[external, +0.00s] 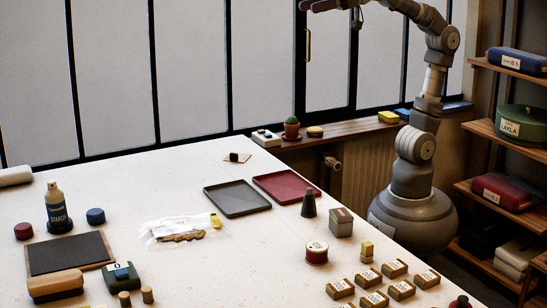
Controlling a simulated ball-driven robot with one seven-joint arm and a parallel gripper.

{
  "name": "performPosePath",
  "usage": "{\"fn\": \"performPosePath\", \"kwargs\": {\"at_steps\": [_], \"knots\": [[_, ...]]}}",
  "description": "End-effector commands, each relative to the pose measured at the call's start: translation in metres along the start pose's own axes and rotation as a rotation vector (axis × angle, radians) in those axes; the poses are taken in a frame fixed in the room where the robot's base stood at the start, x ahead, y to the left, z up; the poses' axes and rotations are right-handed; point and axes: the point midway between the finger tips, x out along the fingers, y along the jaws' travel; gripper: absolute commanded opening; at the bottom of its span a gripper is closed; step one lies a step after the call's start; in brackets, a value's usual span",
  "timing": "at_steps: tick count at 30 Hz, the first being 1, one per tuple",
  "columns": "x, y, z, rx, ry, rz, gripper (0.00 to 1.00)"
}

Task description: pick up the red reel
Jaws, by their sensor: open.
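The red reel (317,257) stands on the white table, right of its middle. It is a short red cylinder with a white label with dark marks on top. My gripper (313,5) is at the top edge of the external view, partly cut off, high above the table and well apart from the reel. It is open, and I see nothing held in it.
A dark cone (308,204) and a grey box (340,222) stand close behind the reel. Several labelled brown blocks (373,300) and a yellow piece (367,251) are to its right and front. Grey (237,213) and red (286,202) trays lie behind.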

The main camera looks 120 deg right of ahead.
Motion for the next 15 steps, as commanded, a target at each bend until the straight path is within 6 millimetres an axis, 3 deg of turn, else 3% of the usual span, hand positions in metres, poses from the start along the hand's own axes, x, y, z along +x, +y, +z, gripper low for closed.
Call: {"fn": "performPosePath", "kwargs": {"at_steps": [1,4,12,15], "knots": [[0.0,0.0,0.0,0.0,0.0,0.0,0.64],[0.0,0.0,0.0,0.0,0.0,0.0,0.87],[0.001,-0.001,0.0,0.0,-0.003,-0.001,0.87],[0.02,-0.008,-0.001,0.006,-0.046,-0.017,0.87]]}}
